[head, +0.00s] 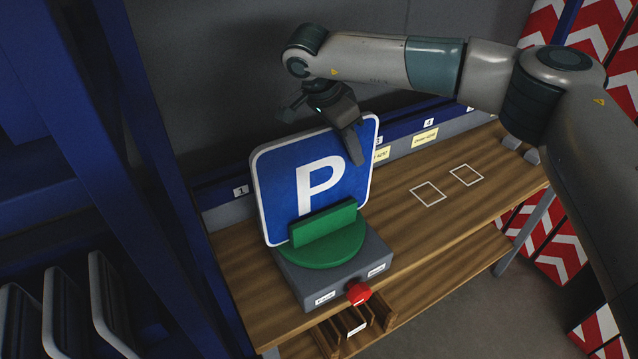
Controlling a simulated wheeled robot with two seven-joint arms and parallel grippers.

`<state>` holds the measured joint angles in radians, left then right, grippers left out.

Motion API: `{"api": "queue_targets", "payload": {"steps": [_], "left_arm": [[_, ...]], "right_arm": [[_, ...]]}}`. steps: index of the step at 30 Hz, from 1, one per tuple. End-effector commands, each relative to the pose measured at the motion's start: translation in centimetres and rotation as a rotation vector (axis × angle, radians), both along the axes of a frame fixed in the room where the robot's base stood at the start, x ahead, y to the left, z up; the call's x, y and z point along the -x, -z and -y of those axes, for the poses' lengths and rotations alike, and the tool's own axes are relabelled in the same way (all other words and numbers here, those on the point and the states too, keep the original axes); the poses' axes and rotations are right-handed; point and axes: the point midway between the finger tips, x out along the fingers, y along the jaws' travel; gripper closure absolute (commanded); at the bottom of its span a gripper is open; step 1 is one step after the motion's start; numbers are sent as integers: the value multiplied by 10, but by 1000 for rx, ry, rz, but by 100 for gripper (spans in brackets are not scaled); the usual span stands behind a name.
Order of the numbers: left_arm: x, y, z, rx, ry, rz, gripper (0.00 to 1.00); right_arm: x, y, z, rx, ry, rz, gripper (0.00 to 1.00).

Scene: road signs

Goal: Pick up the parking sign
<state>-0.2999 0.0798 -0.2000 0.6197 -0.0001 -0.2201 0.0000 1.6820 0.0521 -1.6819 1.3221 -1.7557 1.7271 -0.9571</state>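The parking sign (285,180) is a blue square plate with a white P and a white border. It stands upright, leaning back slightly, in a green holder (325,250) on a grey box (310,283) on the wooden table. My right gripper (347,128) is at the sign's top edge, right of its middle. One dark finger reaches down over the front face. The other finger is not clearly seen, so I cannot tell whether the gripper grips the sign. My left gripper is not in view.
The grey box has a red button (359,293) on its front. The wooden table (440,225) is free to the right, with two white outlined squares. Blue shelving (130,110) stands close on the left. Red and white chevron boards (555,235) stand at the right.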

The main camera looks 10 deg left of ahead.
Motion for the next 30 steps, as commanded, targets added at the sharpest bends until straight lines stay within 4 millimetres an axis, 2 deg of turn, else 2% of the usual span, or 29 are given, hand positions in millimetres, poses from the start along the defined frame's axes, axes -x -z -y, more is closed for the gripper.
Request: {"api": "queue_targets", "payload": {"steps": [22,23,27,30], "left_arm": [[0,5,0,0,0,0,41],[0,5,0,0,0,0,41],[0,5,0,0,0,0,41],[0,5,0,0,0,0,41]], "right_arm": [[0,3,0,0,0,0,66],[0,3,0,0,0,0,68],[0,3,0,0,0,0,100],[0,3,0,0,0,0,100]]}}
